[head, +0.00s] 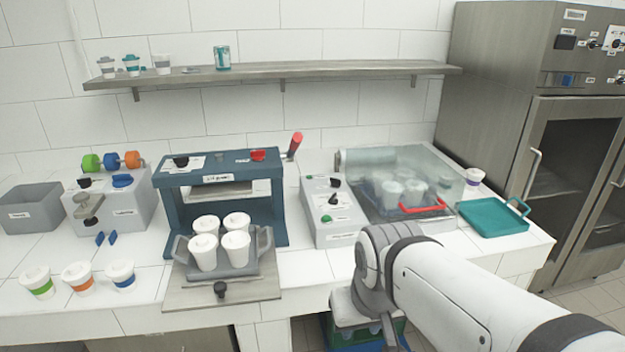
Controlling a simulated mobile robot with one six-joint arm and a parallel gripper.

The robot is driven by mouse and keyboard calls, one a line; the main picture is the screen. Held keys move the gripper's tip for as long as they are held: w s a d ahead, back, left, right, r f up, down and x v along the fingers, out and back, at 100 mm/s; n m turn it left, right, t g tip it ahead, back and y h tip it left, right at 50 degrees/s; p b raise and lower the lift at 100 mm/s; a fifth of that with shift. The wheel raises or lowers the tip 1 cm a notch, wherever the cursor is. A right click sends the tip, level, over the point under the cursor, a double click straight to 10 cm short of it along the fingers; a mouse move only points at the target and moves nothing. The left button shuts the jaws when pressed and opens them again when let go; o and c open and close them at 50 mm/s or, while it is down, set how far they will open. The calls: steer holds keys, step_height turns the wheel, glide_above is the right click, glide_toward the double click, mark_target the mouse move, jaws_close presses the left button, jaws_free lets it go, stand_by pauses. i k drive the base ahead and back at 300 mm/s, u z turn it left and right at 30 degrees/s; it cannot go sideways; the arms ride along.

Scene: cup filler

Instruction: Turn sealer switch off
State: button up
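A dark blue press-like machine (222,175) stands on the counter left of centre. It has a black knob (181,162) and a red button (258,155) on top, and a red-handled lever (293,146) on its right side. To its right, a white control box (332,212) carries a black knob (334,199) and a green button (326,219). I cannot read which machine is labelled the sealer, nor which way any knob is set. My gripper (386,333) is low at the front edge of the counter, mostly hidden by my arm, so its fingers are unclear.
Four-cup tray (262,262) sits before the blue machine. A clear-covered chamber with a red handle (424,208) holds several cups. A teal tray (492,217) lies right, beside a steel cabinet (520,60). Three banded cups (79,279) stand front left. A shelf (270,72) hangs above.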

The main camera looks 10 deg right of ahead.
mark_target(336, 182)
steer(key=u, duration=0.1)
steer(key=k, duration=0.65)
steer(key=z, duration=0.6)
steer(key=i, duration=1.9)
steer(key=u, duration=0.5)
